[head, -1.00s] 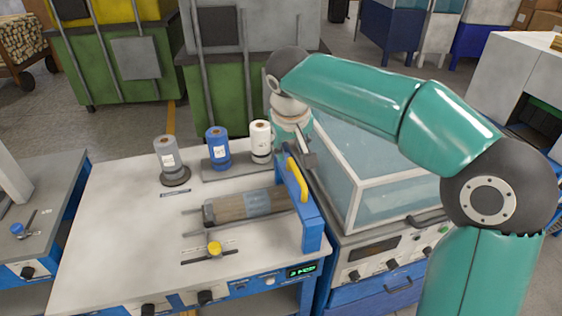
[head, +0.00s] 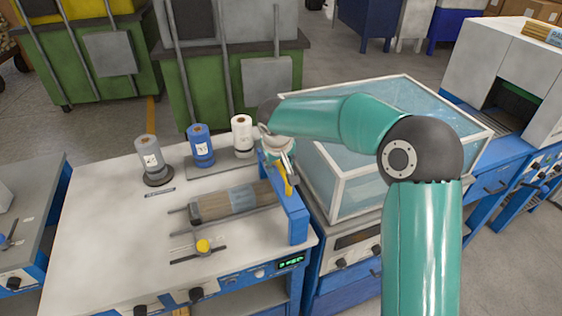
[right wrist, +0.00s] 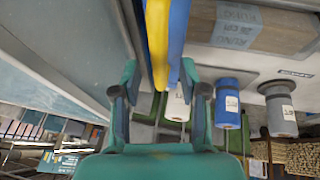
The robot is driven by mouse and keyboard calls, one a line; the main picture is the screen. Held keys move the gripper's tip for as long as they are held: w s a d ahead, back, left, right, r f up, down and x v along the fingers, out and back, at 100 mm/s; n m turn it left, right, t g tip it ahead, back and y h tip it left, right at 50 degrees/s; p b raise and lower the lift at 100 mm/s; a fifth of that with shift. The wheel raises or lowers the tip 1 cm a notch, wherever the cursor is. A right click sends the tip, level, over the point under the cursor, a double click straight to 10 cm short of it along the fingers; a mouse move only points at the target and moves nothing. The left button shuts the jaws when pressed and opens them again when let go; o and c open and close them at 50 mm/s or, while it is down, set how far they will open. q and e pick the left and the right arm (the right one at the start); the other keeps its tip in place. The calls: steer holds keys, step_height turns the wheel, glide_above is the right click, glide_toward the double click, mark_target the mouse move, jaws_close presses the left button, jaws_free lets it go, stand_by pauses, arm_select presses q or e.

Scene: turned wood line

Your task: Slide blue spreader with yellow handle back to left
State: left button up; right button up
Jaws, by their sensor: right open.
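The blue spreader (head: 296,219) stands upright at the right end of the white worktable, with its yellow handle (head: 288,186) along the side. My right gripper (head: 284,170) is at the far end of the handle and partly hides it. In the right wrist view, the open fingers (right wrist: 160,80) lie on either side of the yellow handle (right wrist: 158,35) and the blue spreader (right wrist: 178,30); I cannot tell whether they touch. A bundle of wooden rungs (head: 212,206) with a pale label band lies left of the spreader. My left gripper is not in view.
Grey, blue (head: 200,147) and white (head: 242,137) rolls stand at the table's back. A yellow knob (head: 203,246) is in front of the bundle. A glass-topped case (head: 345,200) stands close on the right. The table's left part is clear.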

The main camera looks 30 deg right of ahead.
steer(key=shift+x, duration=0.75)
jaws_close()
steer(key=shift+s+d, duration=0.1)
